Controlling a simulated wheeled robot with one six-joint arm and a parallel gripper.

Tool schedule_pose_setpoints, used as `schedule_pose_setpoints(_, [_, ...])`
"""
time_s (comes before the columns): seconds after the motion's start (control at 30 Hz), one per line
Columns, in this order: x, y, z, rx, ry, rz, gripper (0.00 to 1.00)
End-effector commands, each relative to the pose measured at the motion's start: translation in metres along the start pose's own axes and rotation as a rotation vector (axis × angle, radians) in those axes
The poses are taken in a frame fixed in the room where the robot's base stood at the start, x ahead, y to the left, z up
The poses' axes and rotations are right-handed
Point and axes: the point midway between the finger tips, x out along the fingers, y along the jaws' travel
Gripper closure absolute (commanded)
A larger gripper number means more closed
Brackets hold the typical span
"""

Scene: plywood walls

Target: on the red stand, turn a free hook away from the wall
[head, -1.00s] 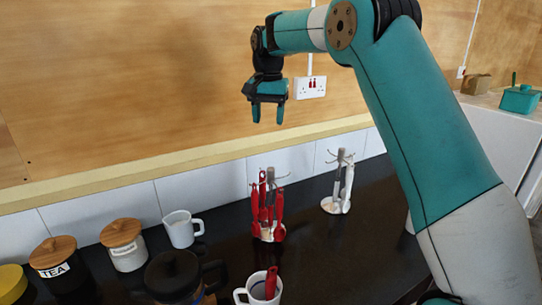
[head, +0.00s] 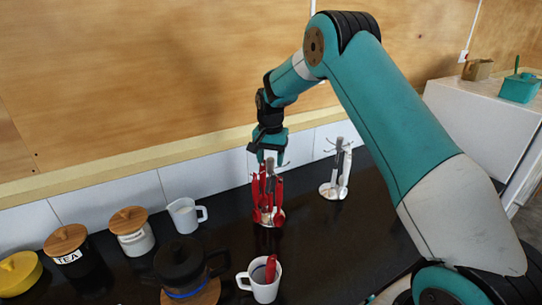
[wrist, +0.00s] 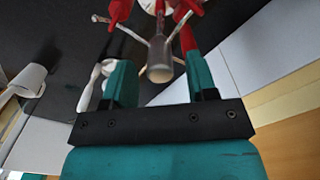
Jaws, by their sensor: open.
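The red stand (head: 264,222) stands on the dark counter near the tiled wall, with several red utensils (head: 256,198) hanging from it. My gripper (head: 269,158) points down directly above its top. In the wrist view, my two teal fingers (wrist: 160,82) are apart, on either side of the grey top of the stand's post (wrist: 160,73). Thin pale hooks spread from the post; one (wrist: 128,33) reaches up-left past a red utensil (wrist: 120,10). Another red utensil (wrist: 188,38) hangs close to the right finger. I cannot tell whether either finger touches a hook, nor which hooks are free.
A second stand (head: 335,190) with white utensils is to the right. A white jug (head: 185,215), lidded jars (head: 131,232), a dark pot (head: 180,265) and a mug (head: 262,288) holding a red-handled item stand left and in front.

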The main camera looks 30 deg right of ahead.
Motion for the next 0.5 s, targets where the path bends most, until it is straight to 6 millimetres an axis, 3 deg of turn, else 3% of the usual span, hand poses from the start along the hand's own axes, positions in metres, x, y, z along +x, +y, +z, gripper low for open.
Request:
schedule_pose_setpoints(0.4, [0.0115,-0.0001,0.0003,0.0,0.0,0.0,0.48])
schedule_pose_setpoints(0.43, [0.0115,-0.0001,0.0003,0.0,0.0,0.0,0.5])
schedule_pose_setpoints(0.5, [0.0114,0.0,0.0003,0.0,0.0,0.0,0.66])
